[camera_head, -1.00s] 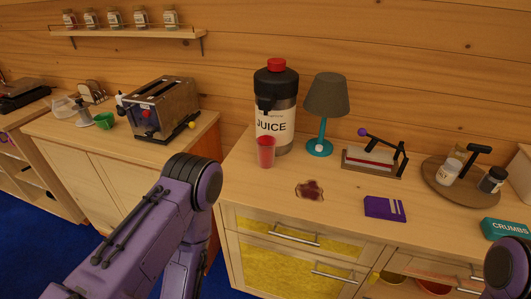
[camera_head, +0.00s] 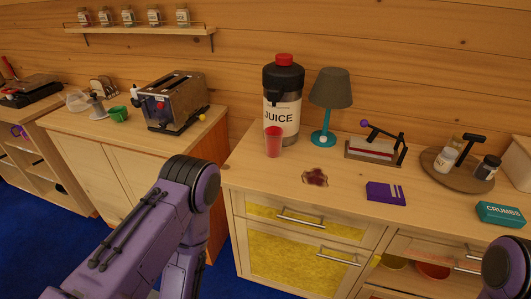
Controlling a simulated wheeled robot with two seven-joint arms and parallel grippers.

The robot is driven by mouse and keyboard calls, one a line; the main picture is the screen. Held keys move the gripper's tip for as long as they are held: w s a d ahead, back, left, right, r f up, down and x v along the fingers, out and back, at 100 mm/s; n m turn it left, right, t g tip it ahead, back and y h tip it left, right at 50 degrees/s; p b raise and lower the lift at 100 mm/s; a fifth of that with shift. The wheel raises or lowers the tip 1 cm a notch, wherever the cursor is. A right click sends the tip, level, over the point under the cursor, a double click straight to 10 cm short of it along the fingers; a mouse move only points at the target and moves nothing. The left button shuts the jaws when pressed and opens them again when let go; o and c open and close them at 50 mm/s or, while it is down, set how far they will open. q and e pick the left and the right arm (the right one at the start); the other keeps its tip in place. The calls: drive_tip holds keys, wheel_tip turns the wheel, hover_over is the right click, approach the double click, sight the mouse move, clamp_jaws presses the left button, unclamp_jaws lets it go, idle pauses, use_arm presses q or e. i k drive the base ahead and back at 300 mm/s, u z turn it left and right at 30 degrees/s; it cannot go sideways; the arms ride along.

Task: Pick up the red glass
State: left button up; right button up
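The red glass (camera_head: 273,142) stands upright on the wooden counter (camera_head: 253,172), in front of the large juice dispenser (camera_head: 283,103) with a black top and red cap. Its front and rim are unobstructed. My purple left arm reaches in from the lower left, well short of the glass, and its gripper is out of view. Only a rounded piece of my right arm shows at the lower right corner; its gripper is out of view too.
Near the glass are a dark red spill (camera_head: 315,177), a teal lamp (camera_head: 324,138), a purple packet (camera_head: 385,193) and a press-like device (camera_head: 376,150). A toaster (camera_head: 173,101) and green cup (camera_head: 118,114) stand on the left cabinet (camera_head: 66,121). A gap separates the cabinets.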

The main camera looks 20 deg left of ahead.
sight(273, 134)
drive_tip(key=z, duration=0.1)
drive_tip(key=k, duration=0.2)
drive_tip(key=u, duration=0.8)
drive_tip(key=i, duration=0.6)
drive_tip(key=z, duration=0.4)
